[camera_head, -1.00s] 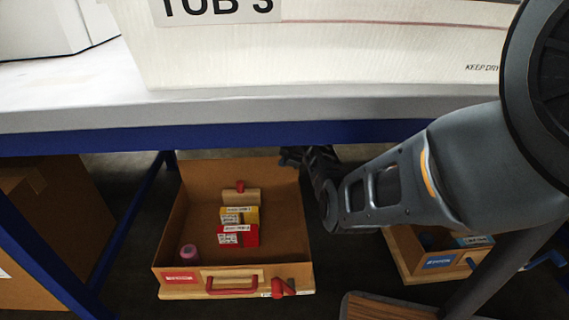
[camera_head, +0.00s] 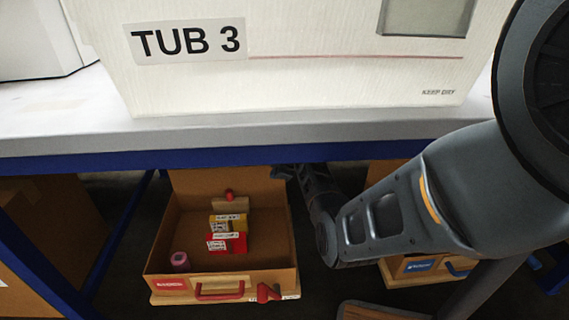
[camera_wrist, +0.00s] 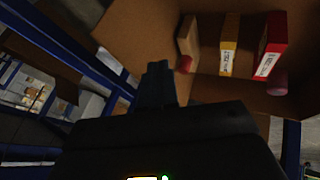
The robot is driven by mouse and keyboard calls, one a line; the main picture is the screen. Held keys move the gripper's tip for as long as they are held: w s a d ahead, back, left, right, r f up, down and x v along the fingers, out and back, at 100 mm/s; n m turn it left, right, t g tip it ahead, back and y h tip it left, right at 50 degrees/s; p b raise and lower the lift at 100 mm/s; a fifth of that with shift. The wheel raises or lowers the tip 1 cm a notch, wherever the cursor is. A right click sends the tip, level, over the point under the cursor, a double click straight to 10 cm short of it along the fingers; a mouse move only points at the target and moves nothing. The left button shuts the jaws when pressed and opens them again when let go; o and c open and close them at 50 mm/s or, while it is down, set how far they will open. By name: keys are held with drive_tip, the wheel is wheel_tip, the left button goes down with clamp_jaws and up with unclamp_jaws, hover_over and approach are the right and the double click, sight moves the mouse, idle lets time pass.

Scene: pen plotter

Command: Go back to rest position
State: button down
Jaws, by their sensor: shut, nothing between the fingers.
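My gripper shows in the wrist view (camera_wrist: 158,85), where its dark fingers are together with nothing between them. In the head view my arm reaches down from the right, and its far end is beneath the table edge, just right of the back of an open brown box (camera_head: 160,268). The box holds a wooden block with a red knob (camera_head: 230,204), a yellow box (camera_head: 228,222), a red box (camera_head: 228,243) and a pink spool (camera_head: 180,262). In the wrist view the fingers point toward the brown box's side, apart from the items.
A white table (camera_head: 60,125) with a blue edge beam (camera_head: 120,160) stands above the box and carries a white tub labelled TUB 3 (camera_head: 300,85). A second brown box (camera_head: 398,270) is at the lower right. Blue table legs stand at the left.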

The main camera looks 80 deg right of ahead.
drive_tip(key=p+v, duration=0.2)
drive_tip(key=v, duration=0.4)
